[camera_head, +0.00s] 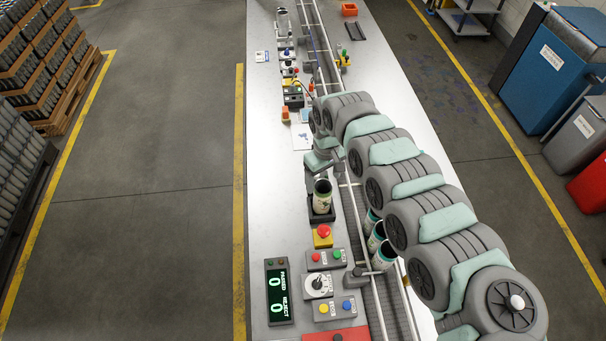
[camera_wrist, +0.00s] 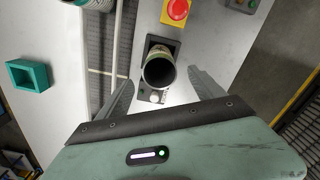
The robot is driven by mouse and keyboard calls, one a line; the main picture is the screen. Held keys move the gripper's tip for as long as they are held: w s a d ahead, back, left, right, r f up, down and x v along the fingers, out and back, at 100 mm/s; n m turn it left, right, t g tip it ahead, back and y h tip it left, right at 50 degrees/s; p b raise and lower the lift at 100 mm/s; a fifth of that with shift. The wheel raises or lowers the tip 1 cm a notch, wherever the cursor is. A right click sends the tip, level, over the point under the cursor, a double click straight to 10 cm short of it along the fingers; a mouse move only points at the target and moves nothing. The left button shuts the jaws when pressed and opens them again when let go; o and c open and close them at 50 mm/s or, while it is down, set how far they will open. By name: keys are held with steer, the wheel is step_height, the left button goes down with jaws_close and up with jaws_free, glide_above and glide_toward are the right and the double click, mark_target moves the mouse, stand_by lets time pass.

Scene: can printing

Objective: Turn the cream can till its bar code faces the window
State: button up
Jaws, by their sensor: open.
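The cream can (camera_head: 322,194) stands upright, open end up, on a dark square holder (camera_head: 322,215) on the steel bench. In the wrist view the can (camera_wrist: 159,69) shows mostly its dark open mouth. My gripper (camera_wrist: 165,92) is open, with one finger on each side of the can and clear room between. The can's side shows a dark print in the head view, but I cannot make out a bar code. I cannot tell which part of the station is the window.
A red stop button (camera_head: 323,232) on a yellow box stands just in front of the holder. Several other cans (camera_head: 383,256) stand by the conveyor (camera_head: 372,290) on the right. A control box with a dial (camera_head: 318,284) and a counter display (camera_head: 279,291) reading 0 and 0 are nearer.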

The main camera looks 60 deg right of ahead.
mark_target(322, 197)
steer(key=shift+f, duration=0.2)
step_height(322, 197, down, 10)
steer(key=shift+f, duration=0.2)
steer(key=shift+c, duration=0.3)
